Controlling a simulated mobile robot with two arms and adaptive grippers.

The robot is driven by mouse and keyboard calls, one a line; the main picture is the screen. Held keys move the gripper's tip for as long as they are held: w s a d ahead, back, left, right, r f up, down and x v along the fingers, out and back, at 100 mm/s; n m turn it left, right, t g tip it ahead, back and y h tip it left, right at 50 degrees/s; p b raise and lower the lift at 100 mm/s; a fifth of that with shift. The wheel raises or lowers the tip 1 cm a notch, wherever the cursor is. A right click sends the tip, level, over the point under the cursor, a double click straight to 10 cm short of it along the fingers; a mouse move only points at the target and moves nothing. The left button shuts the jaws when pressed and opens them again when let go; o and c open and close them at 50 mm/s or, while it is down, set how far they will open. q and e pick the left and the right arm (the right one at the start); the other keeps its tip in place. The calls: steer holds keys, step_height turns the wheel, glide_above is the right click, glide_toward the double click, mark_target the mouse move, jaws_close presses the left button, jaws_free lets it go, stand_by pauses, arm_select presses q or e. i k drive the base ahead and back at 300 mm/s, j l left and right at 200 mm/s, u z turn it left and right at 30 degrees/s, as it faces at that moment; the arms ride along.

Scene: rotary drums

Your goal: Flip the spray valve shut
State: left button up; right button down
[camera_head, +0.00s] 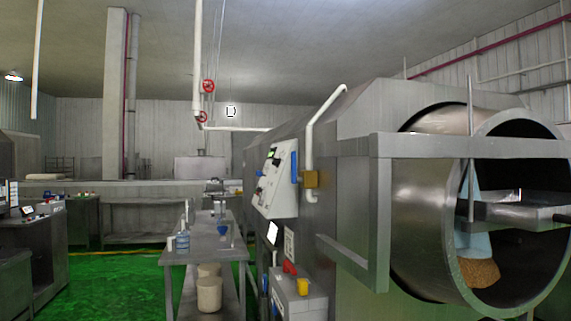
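A white pipe (310,130) bends down the side of the large steel rotary drum machine (350,190). A brass-coloured valve body (311,180) sits at the pipe's lower end. A blue upright bar (294,167), which looks like a lever, stands just left of it, beside the control panel. I cannot tell for certain whether the bar is joined to the valve or which position it is in. Neither of my grippers shows in the head view.
The white control panel (275,180) slopes on the machine's side. The drum's open mouth (425,200) is at right, with a steel frame (381,215) projecting in front. A steel table (205,247) holding bottles stands left of the machine. Green floor (110,285) is clear further left.

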mark_target(295, 180)
steer(key=i+j+u, duration=0.1)
steer(key=i, duration=0.4)
steer(key=i+j, duration=0.15)
steer(key=i, duration=0.35)
steer(key=j+u, duration=0.05)
